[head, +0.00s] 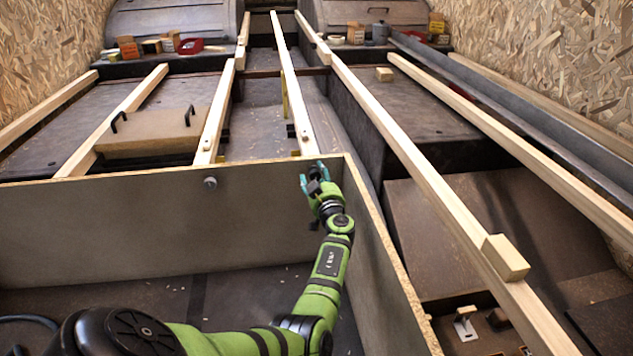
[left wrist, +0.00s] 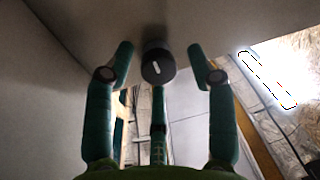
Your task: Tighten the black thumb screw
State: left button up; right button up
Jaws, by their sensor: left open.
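The black thumb screw (left wrist: 157,66) shows in the left wrist view as a round dark knob with a white mark on its face. It sits against a pale panel surface, between the spread fingertips. My left gripper (head: 314,178) has teal fingers and is at the top of the panel corner in the head view. It is open, with a gap on both sides of the knob in the wrist view. In the head view the fingers largely hide the knob. My right gripper is not in view.
A grey knob (head: 210,183) sits on the front panel (head: 110,225), left of my gripper. The side panel (head: 375,245) runs close to my forearm. Long wooden beams (head: 400,150) cross the dark wheel arches. A board with black handles (head: 150,135) lies behind the panel.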

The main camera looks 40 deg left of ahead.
pick_arm(q)
jog(key=shift+w+a, duration=0.15)
grip_shut()
